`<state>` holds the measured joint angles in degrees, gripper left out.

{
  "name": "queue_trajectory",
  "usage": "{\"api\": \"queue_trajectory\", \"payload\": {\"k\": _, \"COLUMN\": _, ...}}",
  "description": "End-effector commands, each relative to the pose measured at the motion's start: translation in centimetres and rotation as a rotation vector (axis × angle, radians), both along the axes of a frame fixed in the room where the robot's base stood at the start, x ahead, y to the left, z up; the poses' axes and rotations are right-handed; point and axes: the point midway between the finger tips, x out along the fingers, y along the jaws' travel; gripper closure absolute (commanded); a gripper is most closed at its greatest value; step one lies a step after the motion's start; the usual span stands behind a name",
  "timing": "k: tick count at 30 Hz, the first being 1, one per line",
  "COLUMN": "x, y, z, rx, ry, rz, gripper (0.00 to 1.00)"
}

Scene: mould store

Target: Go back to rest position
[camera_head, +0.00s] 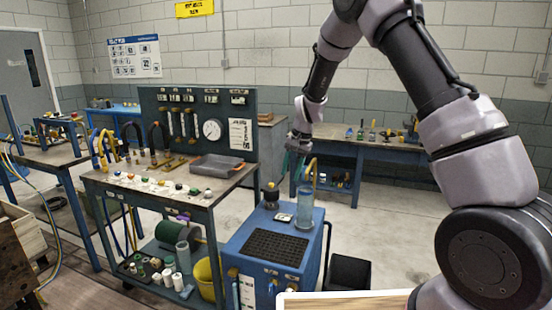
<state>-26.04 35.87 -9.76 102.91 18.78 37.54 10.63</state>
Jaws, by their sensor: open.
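My arm rises from the right side of the picture, bends at the top and reaches down toward the middle. My gripper (297,158) hangs at its end, small and dark with a teal tint, above the rear of a blue machine (310,250). Its jaws look open, and I see nothing held in them. A clear cylinder (304,208) stands on the machine just below the gripper. I cannot tell how far apart they are in depth.
A workbench (225,187) with a gauge panel (198,125), a grey tray (215,167) and small coloured parts stands left of the machine. A back bench (365,145) lies along the wall. A black bin (350,272) is on the floor. Floor at centre right is clear.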

Motion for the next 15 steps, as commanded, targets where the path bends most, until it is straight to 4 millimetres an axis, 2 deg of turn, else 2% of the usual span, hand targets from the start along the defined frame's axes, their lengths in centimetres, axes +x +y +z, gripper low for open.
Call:
{"api": "queue_trajectory", "payload": {"k": 1, "x": -0.5, "y": -1.2, "z": 3.2, "rx": 0.017, "ry": -0.024, "rz": -0.004, "gripper": 0.54}}
{"api": "queue_trajectory", "payload": {"k": 6, "x": -3.6, "y": -5.0, "z": 11.5, "rx": 0.052, "ry": -0.086, "rz": -0.005, "gripper": 0.54}}
{"api": "queue_trajectory", "payload": {"k": 11, "x": -7.7, "y": -8.6, "z": 18.0, "rx": 0.069, "ry": -0.154, "rz": -0.001, "gripper": 0.54}}
{"api": "queue_trajectory", "payload": {"k": 15, "x": -12.1, "y": -11.5, "z": 22.5, "rx": 0.071, "ry": -0.215, "rz": 0.003, "gripper": 0.54}}
